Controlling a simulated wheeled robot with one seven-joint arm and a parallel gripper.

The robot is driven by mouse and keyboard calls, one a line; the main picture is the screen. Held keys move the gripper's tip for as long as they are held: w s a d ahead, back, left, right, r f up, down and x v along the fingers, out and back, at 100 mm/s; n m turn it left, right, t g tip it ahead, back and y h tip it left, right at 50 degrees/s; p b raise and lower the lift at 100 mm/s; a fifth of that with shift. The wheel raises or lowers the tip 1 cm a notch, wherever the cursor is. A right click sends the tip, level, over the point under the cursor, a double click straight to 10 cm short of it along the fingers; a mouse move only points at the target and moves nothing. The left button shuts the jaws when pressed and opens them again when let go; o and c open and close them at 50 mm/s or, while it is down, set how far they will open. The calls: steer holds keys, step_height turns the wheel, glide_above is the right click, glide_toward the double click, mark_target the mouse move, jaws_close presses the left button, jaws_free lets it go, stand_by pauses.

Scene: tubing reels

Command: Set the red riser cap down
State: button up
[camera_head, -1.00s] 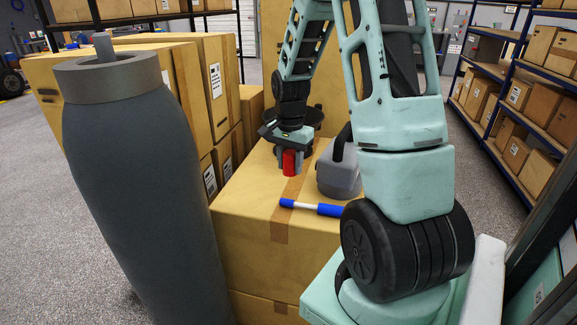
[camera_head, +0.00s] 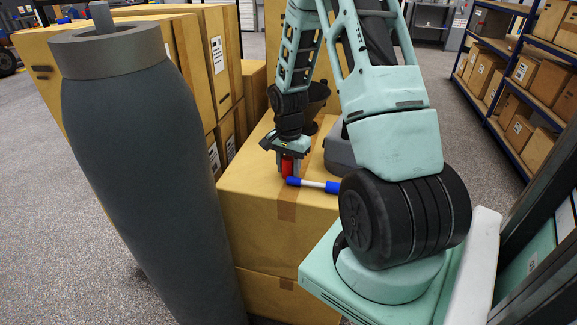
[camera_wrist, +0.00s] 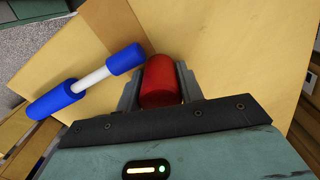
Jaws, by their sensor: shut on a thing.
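The red riser cap (camera_head: 287,166) is a small red cylinder between the jaws of my gripper (camera_head: 288,170), low over the top of a cardboard box (camera_head: 250,189). In the wrist view the red cap (camera_wrist: 159,80) sits between the two fingers of my gripper (camera_wrist: 160,88), which is shut on it. The box top (camera_wrist: 215,35) lies beneath it. I cannot tell whether the cap touches the box.
A blue and white rod-like tool (camera_head: 313,185) lies on the box right beside the cap. A grey container (camera_head: 339,154) and a dark round thing (camera_head: 317,97) stand behind. A large dark grey cylinder (camera_head: 140,180) fills the left. Shelves (camera_head: 515,90) stand at right.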

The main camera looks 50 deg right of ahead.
mark_target(289, 158)
steer(key=o, duration=1)
step_height(289, 158, up, 12)
steer(key=shift+r, duration=0.1)
stand_by(0.5)
